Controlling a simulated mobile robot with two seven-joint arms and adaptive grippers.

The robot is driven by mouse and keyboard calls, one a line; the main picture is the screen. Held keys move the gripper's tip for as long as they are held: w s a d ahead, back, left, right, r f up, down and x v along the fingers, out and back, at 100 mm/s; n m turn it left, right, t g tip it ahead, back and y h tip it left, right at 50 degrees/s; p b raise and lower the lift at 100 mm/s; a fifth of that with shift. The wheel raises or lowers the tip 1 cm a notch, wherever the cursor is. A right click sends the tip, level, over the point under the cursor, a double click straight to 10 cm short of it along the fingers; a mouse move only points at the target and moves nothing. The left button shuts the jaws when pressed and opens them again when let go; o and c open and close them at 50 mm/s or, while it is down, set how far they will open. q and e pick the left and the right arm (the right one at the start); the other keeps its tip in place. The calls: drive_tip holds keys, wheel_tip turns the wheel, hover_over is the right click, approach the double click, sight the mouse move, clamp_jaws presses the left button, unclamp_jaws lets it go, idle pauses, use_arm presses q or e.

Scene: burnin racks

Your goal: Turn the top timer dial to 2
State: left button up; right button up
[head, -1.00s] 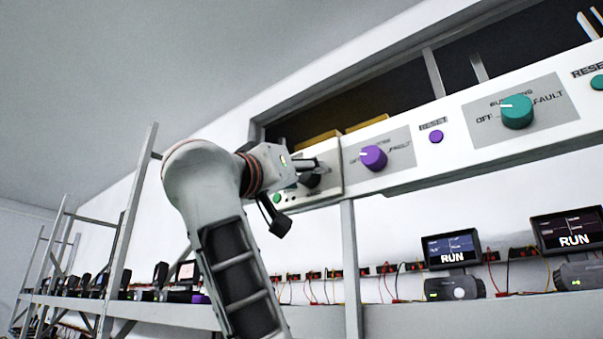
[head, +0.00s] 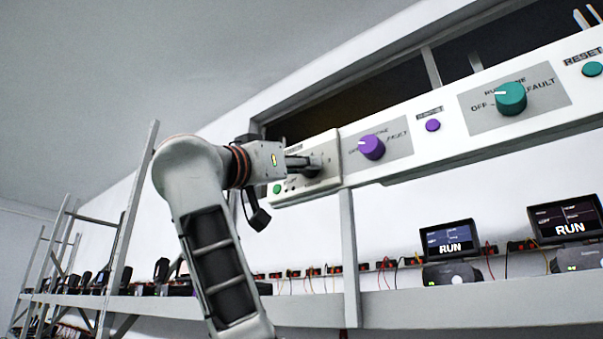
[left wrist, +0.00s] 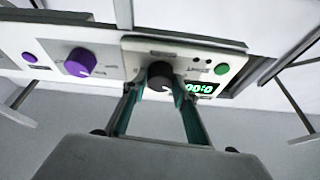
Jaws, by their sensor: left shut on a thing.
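The timer panel (head: 328,147) is a light plate at the left end of the upper rail. It also shows in the left wrist view (left wrist: 219,56), with a black dial (left wrist: 160,76), a lit green display (left wrist: 200,88) and a green button (left wrist: 221,69). My left gripper (left wrist: 159,88) is shut on the dial, a finger on each side. In the head view my left gripper (head: 308,164) reaches the panel from the left and largely hides the dial. The dial's setting cannot be read. My right gripper is not in view.
Right of the timer panel are a purple knob (head: 371,147), a purple button (head: 432,125) and a teal knob (head: 511,98) on the same rail. Below, a shelf (head: 420,308) carries devices with RUN screens (head: 449,239) and wires. A vertical post (head: 349,250) stands below the panel.

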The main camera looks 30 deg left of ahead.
use_arm(q)
drive_tip(key=m+h, duration=0.1)
drive_tip(key=m, duration=0.2)
drive_tip(key=m+g+h+b, duration=0.1)
drive_tip(key=m+h, duration=0.1)
drive_tip(key=m, duration=0.1)
drive_tip(key=shift+a+m, duration=0.2)
drive_tip(key=shift+m, duration=0.2)
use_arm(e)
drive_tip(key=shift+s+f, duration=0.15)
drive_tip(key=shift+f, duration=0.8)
use_arm(q)
drive_tip(key=shift+h, duration=0.4)
drive_tip(key=o, duration=1.1)
